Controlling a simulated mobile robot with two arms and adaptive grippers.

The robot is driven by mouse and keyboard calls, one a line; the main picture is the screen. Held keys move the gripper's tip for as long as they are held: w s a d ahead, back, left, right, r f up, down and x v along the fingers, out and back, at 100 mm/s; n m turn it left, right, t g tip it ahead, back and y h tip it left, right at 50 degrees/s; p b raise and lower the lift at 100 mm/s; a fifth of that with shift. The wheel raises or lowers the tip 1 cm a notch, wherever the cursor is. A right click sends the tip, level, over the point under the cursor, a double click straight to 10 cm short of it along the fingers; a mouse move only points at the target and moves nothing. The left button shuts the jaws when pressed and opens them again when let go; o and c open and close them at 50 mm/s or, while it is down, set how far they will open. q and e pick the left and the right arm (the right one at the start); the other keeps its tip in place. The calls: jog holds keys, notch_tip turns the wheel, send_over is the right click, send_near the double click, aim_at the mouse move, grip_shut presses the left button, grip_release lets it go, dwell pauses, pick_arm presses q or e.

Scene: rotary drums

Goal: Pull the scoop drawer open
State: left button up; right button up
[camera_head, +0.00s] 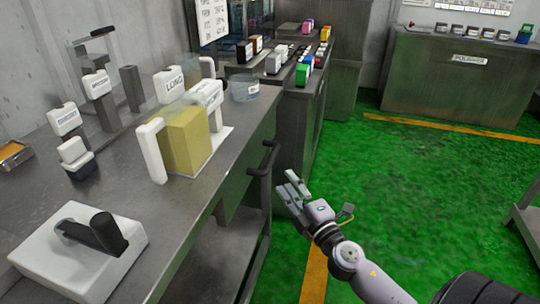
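A dark bar handle (264,172) stands out from the front of the steel bench (225,165), below its top edge. No label in view marks it as the scoop drawer, and I cannot tell how far any drawer is open. My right gripper (286,184) comes in from the lower right, just right of the handle. Its fingers are spread and point up and left toward the handle. Nothing shows between them, and I cannot tell whether they touch the bar. My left gripper is out of view.
On the bench stand a yellow-filled container (187,142) with white handles, a white block with a black lever (82,252), and several labelled white blocks. A polisher cabinet (455,80) stands at the back right. The green floor (430,180) between is clear.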

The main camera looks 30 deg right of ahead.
aim_at(270, 156)
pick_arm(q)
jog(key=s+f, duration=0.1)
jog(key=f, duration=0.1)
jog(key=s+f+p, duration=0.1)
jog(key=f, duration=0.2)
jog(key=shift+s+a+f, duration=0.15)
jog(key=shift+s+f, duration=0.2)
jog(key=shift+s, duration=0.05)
pick_arm(e)
jog(key=w, duration=0.3)
jog(key=w+r, duration=0.1)
jog(key=w, duration=0.3)
jog(key=w+d, duration=0.1)
jog(key=w, duration=0.2)
jog(key=shift+w+r, duration=0.2)
jog(key=shift+w, duration=0.1)
jog(key=shift+c, duration=0.3)
grip_shut()
